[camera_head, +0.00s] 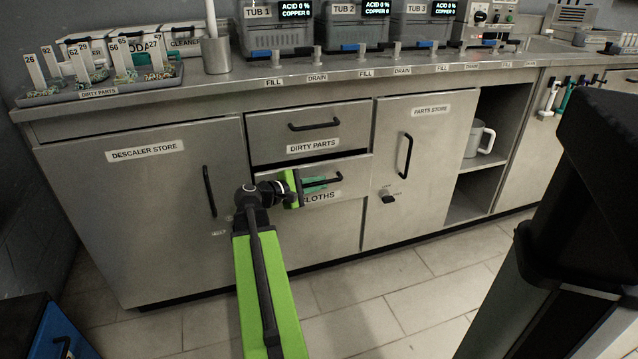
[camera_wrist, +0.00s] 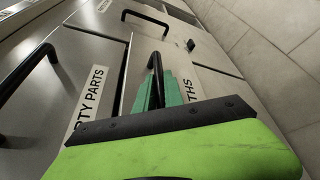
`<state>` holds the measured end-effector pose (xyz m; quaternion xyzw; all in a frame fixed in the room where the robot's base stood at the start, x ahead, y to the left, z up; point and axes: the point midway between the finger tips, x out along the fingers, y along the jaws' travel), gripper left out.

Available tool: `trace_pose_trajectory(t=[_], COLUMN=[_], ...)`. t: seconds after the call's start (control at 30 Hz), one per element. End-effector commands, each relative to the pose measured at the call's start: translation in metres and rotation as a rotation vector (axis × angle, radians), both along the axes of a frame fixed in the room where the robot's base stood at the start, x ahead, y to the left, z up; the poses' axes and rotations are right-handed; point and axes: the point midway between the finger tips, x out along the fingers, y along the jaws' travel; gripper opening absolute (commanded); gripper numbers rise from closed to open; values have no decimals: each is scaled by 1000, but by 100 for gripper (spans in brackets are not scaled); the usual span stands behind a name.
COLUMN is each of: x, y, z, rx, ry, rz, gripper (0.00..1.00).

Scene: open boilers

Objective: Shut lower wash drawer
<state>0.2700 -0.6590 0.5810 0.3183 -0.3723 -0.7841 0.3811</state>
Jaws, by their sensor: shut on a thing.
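The lower drawer (camera_head: 350,166), labelled CLOTHS, stands slightly out from the cabinet face below the DIRTY PARTS drawer (camera_head: 345,133). Its black bar handle (camera_head: 338,178) runs across its front. My gripper (camera_head: 318,184) is at this handle, reaching in from the left. In the wrist view the green fingers (camera_wrist: 164,88) are shut around the handle (camera_wrist: 155,62). The arm and gripper cover the left part of the drawer front and part of its label. The DIRTY PARTS drawer looks shut.
The descaler store door (camera_head: 140,210) on the left and the parts store door (camera_head: 430,165) on the right look shut. Tiled floor (camera_head: 400,290) in front is clear. A blue-fronted box (camera_head: 65,335) stands lower left.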

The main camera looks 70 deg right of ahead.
Motion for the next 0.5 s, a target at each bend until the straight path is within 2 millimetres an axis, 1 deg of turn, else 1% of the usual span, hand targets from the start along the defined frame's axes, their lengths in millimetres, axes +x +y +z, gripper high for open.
trace_pose_trajectory(t=[0.17,0.4,0.5], x=[3,27,30], y=[-3,-32,-35], z=[0,0,0], rx=[0,0,0], ry=[0,-1,-1], rz=[1,2,4], gripper=[0,0,0])
